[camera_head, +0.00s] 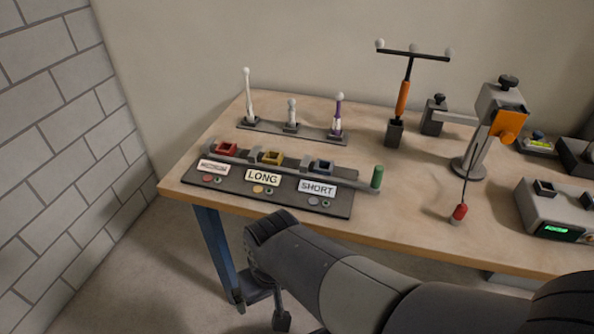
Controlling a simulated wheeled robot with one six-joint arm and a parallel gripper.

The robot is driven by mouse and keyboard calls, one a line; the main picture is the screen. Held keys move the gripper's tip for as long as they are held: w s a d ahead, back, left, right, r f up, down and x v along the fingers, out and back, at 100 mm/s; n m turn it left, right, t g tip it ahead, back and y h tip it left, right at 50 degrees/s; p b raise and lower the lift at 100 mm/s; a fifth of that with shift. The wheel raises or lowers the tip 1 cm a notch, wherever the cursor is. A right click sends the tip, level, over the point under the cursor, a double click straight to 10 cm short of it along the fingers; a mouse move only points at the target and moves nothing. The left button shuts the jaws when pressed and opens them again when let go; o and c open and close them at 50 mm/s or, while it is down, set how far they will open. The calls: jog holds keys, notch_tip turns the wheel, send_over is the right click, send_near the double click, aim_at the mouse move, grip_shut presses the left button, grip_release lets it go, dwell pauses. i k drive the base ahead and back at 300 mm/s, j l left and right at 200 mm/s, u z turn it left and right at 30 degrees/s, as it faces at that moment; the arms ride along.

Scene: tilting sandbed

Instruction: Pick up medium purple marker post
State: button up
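The medium purple marker post (338,113) stands upright in the right-hand holder of a dark strip rack (262,127) on the table. It has a white ball top, a purple shaft and a pale lower part. A taller white post (248,98) stands at the rack's left end, and a short grey post (291,113) stands in the middle. My gripper (262,312) hangs low in front of the table's front edge, well apart from the post. Its two dark fingers are spread, with nothing seen between them.
A dark panel (335,205) with red, yellow and blue blocks, labels and a green-ended bar lies in front of the rack. A T-shaped stand with an orange handle (402,99) rises right of the post. A grey stand (470,165) hangs a red-tipped cord (459,212) farther right.

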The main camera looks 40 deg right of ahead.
aim_at(339, 95)
jog(key=z, duration=0.9)
